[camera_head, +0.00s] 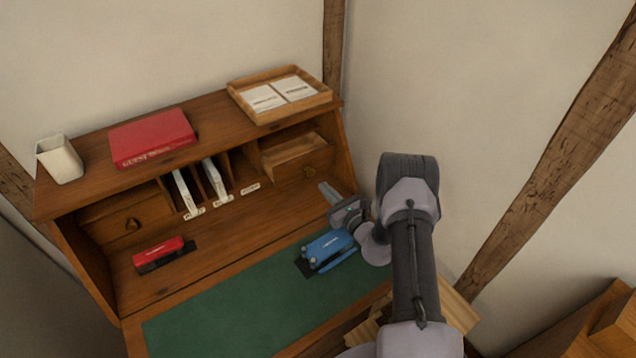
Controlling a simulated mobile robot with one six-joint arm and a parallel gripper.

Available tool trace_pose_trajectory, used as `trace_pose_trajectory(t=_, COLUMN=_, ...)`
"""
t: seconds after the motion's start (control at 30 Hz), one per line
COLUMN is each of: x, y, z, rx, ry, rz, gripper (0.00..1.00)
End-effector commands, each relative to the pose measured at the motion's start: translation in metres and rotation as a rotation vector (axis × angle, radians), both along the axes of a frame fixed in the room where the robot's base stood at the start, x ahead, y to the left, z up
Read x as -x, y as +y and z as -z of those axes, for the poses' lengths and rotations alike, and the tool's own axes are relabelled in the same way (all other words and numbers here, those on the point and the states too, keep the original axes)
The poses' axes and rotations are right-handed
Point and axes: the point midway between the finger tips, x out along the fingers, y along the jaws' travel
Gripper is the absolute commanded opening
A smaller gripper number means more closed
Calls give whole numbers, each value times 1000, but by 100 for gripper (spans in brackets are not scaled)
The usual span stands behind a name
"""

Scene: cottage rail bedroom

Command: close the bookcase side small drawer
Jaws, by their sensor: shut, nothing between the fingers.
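The writing desk (200,245) has two small drawers with round knobs under its top shelf. The right small drawer (298,172) seems pulled partly out, as pale wood of its inside shows behind its front. The left small drawer (125,222) looks flush in its opening. I cannot tell from this view which drawer is on the bookcase side. My gripper (326,190) is shut and empty. It is over the right part of the desk, just below and right of the right drawer's front, with a gap that is hard to judge.
A blue hole punch (328,247) lies on the green mat (220,315) close under my gripper. A red stapler (158,252) lies at left. White envelopes (215,182) stand in the middle slots. A red book (152,137), tray (277,112) and white cup (59,159) are on top.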

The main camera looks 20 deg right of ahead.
Motion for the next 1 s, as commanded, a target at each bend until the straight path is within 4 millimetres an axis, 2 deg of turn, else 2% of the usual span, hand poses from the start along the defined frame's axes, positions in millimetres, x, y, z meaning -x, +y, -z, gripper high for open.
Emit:
trace_pose_trajectory(t=0.1, x=-22, y=5, z=2, rx=2, ry=-2, rz=-2, gripper=0)
trace_pose_trajectory(t=0.3, x=-44, y=9, z=1, rx=1, ry=0, rz=-2, gripper=0)
trace_pose_trajectory(t=0.77, x=-53, y=11, z=2, rx=1, ry=0, rz=-3, gripper=0)
trace_pose_trajectory(t=0.87, x=-72, y=15, z=5, rx=4, ry=-4, rz=-5, gripper=0)
trace_pose_trajectory(t=1.0, x=-108, y=23, z=8, rx=2, ry=-4, rz=-5, gripper=0)
